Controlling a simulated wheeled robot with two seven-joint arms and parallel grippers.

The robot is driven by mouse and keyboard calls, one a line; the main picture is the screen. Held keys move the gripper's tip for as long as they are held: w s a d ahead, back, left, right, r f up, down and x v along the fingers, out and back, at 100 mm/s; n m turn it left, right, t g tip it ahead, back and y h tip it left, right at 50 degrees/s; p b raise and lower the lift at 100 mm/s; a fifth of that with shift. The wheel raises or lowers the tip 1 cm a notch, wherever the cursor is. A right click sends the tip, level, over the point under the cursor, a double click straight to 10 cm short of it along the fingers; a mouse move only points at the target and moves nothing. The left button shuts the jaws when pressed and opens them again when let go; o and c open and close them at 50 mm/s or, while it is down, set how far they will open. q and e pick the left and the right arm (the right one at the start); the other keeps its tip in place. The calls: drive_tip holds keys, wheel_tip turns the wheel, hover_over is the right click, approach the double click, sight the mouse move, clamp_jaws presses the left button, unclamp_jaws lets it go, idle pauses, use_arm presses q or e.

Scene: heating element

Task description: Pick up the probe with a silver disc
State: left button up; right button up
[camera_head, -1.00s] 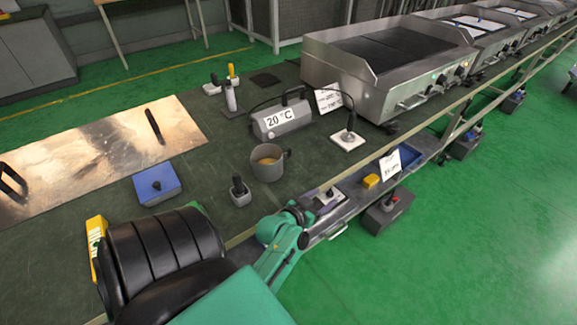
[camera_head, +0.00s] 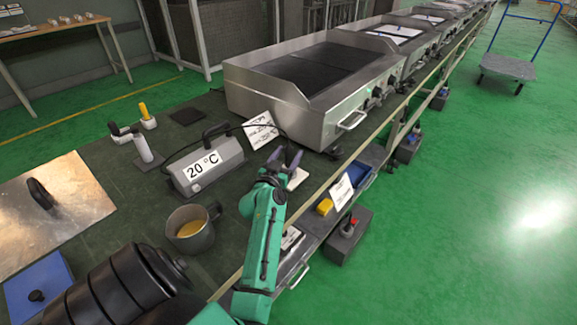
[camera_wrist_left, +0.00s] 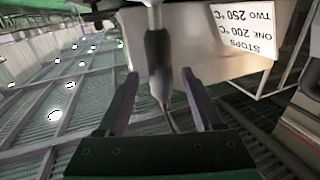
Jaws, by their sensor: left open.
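The probe (camera_wrist_left: 160,72) has a dark handle and a pale shaft. It stands between the two fingers of my left gripper (camera_wrist_left: 160,88) in the left wrist view, with space on both sides. Its silver disc cannot be made out. In the head view my left gripper (camera_head: 284,158) is open over the white pad (camera_head: 298,179), and it hides the probe. A cable runs there from the grey box marked 20 °C (camera_head: 206,164). My right gripper is not in view.
A white sign (camera_head: 261,130) stands just behind the gripper, and a steel griddle (camera_head: 305,92) beyond it. A grey mug (camera_head: 190,230) with yellowish contents stands at the near left. A metal plate (camera_head: 75,205) and a blue block (camera_head: 38,282) lie further left.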

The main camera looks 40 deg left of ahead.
use_arm(q)
drive_tip(key=b+x, duration=0.1)
drive_tip(key=x, duration=0.3)
drive_tip(key=shift+w+a+f, duration=0.1)
drive_tip(key=shift+w+a, duration=0.05)
drive_tip(key=shift+w, duration=0.05)
drive_tip(key=shift+s, duration=0.1)
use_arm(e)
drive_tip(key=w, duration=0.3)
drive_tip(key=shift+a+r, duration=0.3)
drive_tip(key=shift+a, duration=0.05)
use_arm(q)
drive_tip(key=shift+c, duration=1.2)
clamp_jaws()
